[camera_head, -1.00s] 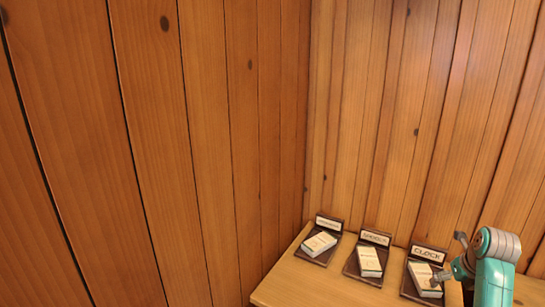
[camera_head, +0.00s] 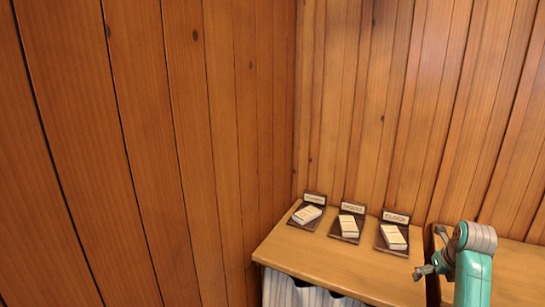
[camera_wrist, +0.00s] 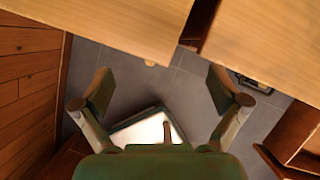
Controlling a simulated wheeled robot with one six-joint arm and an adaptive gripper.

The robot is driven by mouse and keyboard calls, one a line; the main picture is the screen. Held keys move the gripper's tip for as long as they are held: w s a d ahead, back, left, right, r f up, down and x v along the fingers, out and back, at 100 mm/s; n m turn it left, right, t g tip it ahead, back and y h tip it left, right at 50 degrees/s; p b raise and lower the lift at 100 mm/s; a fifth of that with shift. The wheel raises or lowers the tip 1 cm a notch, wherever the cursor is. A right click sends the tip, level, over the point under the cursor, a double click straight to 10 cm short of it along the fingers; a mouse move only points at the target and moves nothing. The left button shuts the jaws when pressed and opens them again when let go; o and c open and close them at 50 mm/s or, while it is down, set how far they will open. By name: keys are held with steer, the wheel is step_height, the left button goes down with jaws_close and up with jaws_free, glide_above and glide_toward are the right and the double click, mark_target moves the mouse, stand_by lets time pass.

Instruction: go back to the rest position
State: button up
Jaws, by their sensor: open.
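My gripper (camera_wrist: 162,88) is open and empty in the wrist view, its two fingers wide apart over a grey tiled floor. In the head view my gripper (camera_head: 424,272) is at the lower right, beside the right end of the wooden table (camera_head: 325,262). It looks clear of the boxes and stands there.
Three dark stands with name cards and pale boxes, left (camera_head: 308,213), middle (camera_head: 348,225) and right (camera_head: 394,236), stand on the table. Another wooden top (camera_head: 520,268) lies right of a narrow gap. Plank walls (camera_head: 150,130) close the corner. Table edges (camera_wrist: 110,20) cross the wrist view.

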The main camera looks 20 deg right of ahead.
steer(key=s+a+f+n+t+h, duration=0.1)
steer(key=s+a+f+n+t, duration=0.15)
steer(key=a+f+n, duration=1.45)
steer(key=s+a+f+n+t, duration=0.1)
steer(key=s+a+f, duration=0.2)
steer(key=a, duration=0.4)
steer(key=s+a+f+n+t, duration=0.1)
steer(key=s+a+f, duration=0.2)
steer(key=a, duration=0.4)
steer(key=s+a+r+n+t, duration=0.2)
steer(key=s+a+n, duration=0.4)
steer(key=s, duration=0.1)
steer(key=s+a+r+n+t, duration=0.1)
steer(key=s+a+r+n, duration=0.2)
steer(key=s+a+n, duration=0.3)
steer(key=s+a+r+n+t+y, duration=0.1)
steer(key=s+a+r+n, duration=0.1)
steer(key=s+r+n, duration=0.3)
steer(key=s+a+r+n+t+y, duration=0.2)
steer(key=s+r+n, duration=0.3)
steer(key=s+r, duration=0.3)
steer(key=shift+s+a+r, duration=0.2)
steer(key=shift+a, duration=0.25)
